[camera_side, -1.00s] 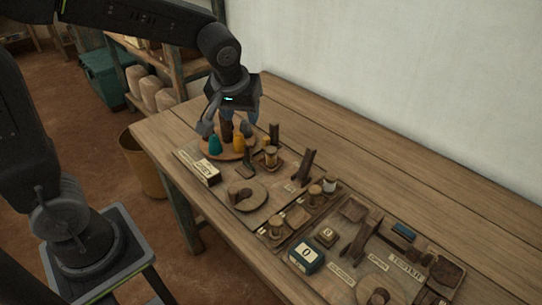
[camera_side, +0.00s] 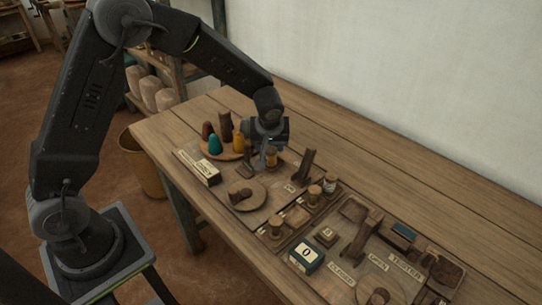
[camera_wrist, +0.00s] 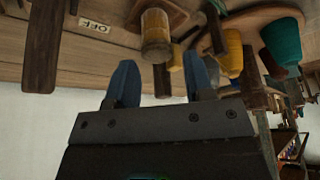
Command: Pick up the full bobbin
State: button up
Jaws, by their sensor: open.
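A bobbin wound with golden-tan thread (camera_side: 271,158) stands upright on a small wooden base, partly hidden by my gripper (camera_side: 265,148) in the side view. In the wrist view the same bobbin (camera_wrist: 156,36) is just beyond the fingertips, roughly centred between the two blue fingers. My gripper (camera_wrist: 160,66) is open and empty; no contact with the bobbin shows. Other spool-like pieces stand nearer the middle of the board, one (camera_side: 314,193) and another (camera_side: 276,227). I cannot tell how much thread these carry.
A round tray (camera_side: 226,154) with a teal cone (camera_side: 215,145), a yellow cone (camera_side: 238,143) and brown pieces is left of the gripper. A dark upright lever (camera_side: 303,165) stands close on the right, by an OFF label (camera_wrist: 94,24). The table's back strip (camera_side: 400,170) is clear.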

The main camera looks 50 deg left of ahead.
aim_at(271, 149)
jog(key=shift+x, duration=2.75)
jog(key=shift+w+d, duration=0.15)
jog(key=c, duration=0.7)
jog(key=shift+c, duration=0.2)
jog(key=shift+r, duration=0.1)
